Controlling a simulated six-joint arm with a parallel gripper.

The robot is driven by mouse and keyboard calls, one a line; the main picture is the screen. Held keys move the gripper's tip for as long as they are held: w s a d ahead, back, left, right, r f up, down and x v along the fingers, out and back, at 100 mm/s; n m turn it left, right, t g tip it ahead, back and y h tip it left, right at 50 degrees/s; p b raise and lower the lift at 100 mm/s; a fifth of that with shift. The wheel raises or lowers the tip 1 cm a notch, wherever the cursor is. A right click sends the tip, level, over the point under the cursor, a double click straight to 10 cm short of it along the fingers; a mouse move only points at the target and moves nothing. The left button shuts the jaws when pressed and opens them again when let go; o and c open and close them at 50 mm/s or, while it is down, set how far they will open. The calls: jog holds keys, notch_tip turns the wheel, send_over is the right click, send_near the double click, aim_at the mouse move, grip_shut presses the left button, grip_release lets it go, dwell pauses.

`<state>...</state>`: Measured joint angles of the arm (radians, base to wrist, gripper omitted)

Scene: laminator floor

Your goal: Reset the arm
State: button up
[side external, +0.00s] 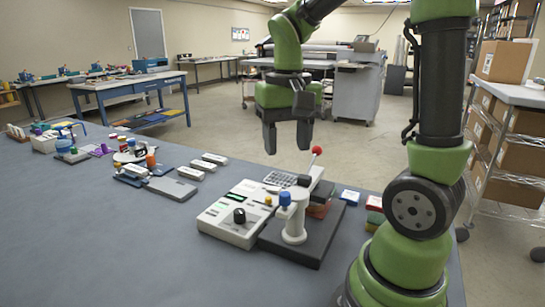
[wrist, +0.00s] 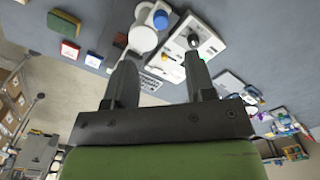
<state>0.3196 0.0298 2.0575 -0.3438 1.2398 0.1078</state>
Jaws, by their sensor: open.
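My gripper (side external: 288,137) hangs from my green arm above the far edge of the grey table, pointing down. It is open and nothing is between its fingers. In the wrist view the two dark fingers (wrist: 158,75) stand apart, with the table items beyond them. Below it in the side view is a white control box (side external: 235,218) with a black knob. Beside the box stands a white device on a dark base (side external: 293,225), with a blue knob and a red-tipped lever.
Small white blocks and a grey tray (side external: 172,189) lie left on the table (side external: 120,240). Red, green and blue-white boxes (side external: 350,197) sit near my base. A wire shelf (side external: 505,160) with cartons stands at right. The front left of the table is clear.

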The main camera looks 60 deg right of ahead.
jog(key=s+a+r+n+t+y, duration=0.2)
jog(key=s+a+r+n+t, duration=0.2)
jog(key=a, duration=0.5)
jog(key=s+r+t, duration=0.1)
jog(key=s+t, duration=0.1)
jog(key=t, duration=0.1)
jog(key=shift+s+a+n, duration=0.3)
jog(key=shift+a+n, duration=0.05)
jog(key=shift+n, duration=0.05)
